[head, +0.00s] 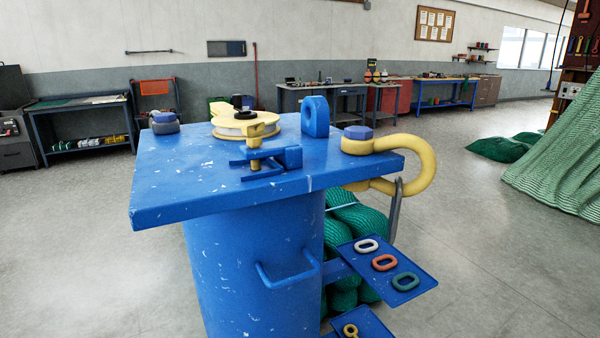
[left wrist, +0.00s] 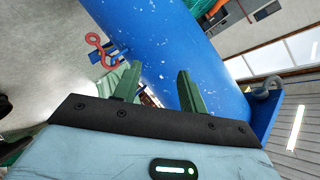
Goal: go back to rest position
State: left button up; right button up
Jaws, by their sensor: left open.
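My left gripper shows in the left wrist view (left wrist: 158,75). Its two green fingers stand apart with nothing between them. Beyond the fingers is the blue drum of the pedestal (left wrist: 165,40), with a red-orange hook or link (left wrist: 97,45) on a small blue bracket to the left. Neither gripper shows in the head view, where the blue pedestal table (head: 190,190) stands in front of me. My right gripper is in no view.
On the tabletop are a yellow reel (head: 243,124), a blue upright lug (head: 315,117) and a large yellow shackle (head: 425,165) at the right corner. A small blue tray (head: 362,254) holds three links. Green nets (head: 560,165) lie at right. Grey floor is open around.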

pick_arm(q)
jog(key=s+d+f+n+g, duration=0.1)
jog(key=s+f+n+g, duration=0.15)
jog(key=s+f, duration=0.45)
jog(key=s+f+n+g+y, duration=0.1)
jog(key=s+f+n+g, duration=0.15)
jog(key=s, duration=0.75)
jog(key=s+d+f+n+g, duration=0.1)
jog(key=s+f+g, duration=0.2)
jog(key=s+f, duration=0.45)
jog(key=d+r+n+t, duration=0.1)
jog(key=d+r+n, duration=0.1)
jog(key=d+n, duration=0.6)
jog(key=w+r+m+t+p, duration=0.1)
jog(key=w+r+p, duration=0.1)
jog(key=r+p, duration=0.2)
jog(key=w+d+r+m+t+p, duration=0.1)
jog(key=w+r+p, duration=0.2)
jog(key=r+p, duration=0.2)
notch_tip(320, 180, up, 2)
jog(key=shift+w+m, duration=0.3)
jog(key=shift+w, duration=0.05)
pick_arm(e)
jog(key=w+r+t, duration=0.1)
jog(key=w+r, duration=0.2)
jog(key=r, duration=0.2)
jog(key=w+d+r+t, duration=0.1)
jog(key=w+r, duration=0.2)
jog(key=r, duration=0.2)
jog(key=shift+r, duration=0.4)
